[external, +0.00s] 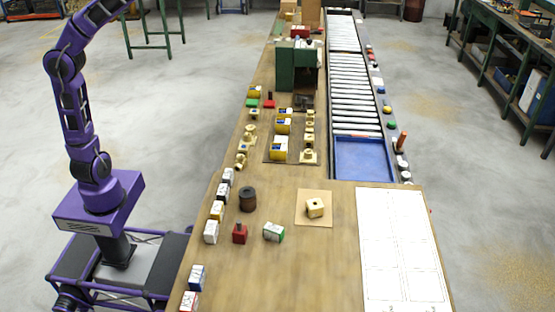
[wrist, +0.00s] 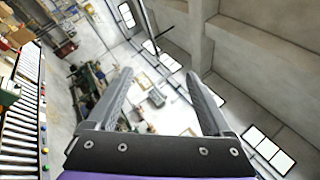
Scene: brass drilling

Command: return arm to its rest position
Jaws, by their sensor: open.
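My purple arm stands at the left of the external view, raised high beside the bench, and its end runs out of the top of that picture. In the wrist view my gripper (wrist: 157,95) is open, its two grey fingers wide apart with nothing between them. It points out over the hall, towards a far wall with windows. A brass block (external: 315,207) with a hole rests on a tan square board (external: 314,222) on the wooden bench (external: 290,265). My gripper is well away from the bench and touches nothing in view.
A green machine (external: 297,66) stands further back on the bench. Several boxes and brass parts line the bench's left and middle. A roller conveyor (external: 355,85) with a blue tray (external: 364,160) runs along the right. A white marked sheet (external: 402,245) lies front right. Floor left of the bench is mostly clear.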

